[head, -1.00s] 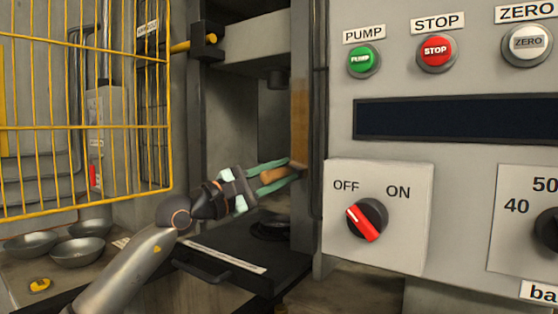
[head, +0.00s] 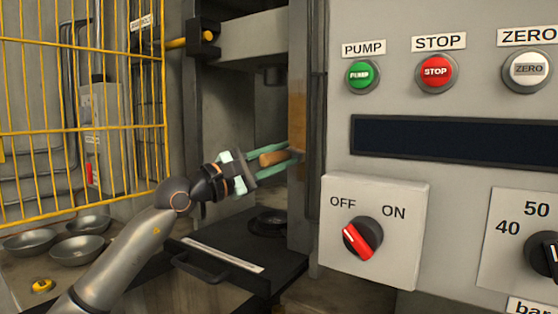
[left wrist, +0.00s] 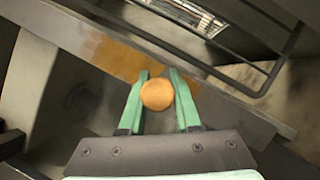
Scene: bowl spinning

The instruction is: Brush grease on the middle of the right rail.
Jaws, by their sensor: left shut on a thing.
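My left gripper (head: 284,156) is shut on the wooden handle of a brush (head: 271,158) and holds it roughly level. The brush head is at the face of the right rail (head: 298,205), an upright metal strip beside the control panel; I cannot tell if the bristles press on it. An orange-brown grease patch (head: 297,115) covers part of the rail at and above the brush. In the left wrist view, the round handle end (left wrist: 157,94) sits between the green fingers and hides the bristles. The rail there runs diagonally, with the orange patch (left wrist: 110,56) on it. My right gripper is not in view.
The control panel with a rotary switch (head: 362,238) stands close right of the rail. A yellow cage door (head: 85,120) is at the left. Several metal bowls (head: 78,248) sit lower left. A black tray with a handle (head: 235,262) is below the gripper.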

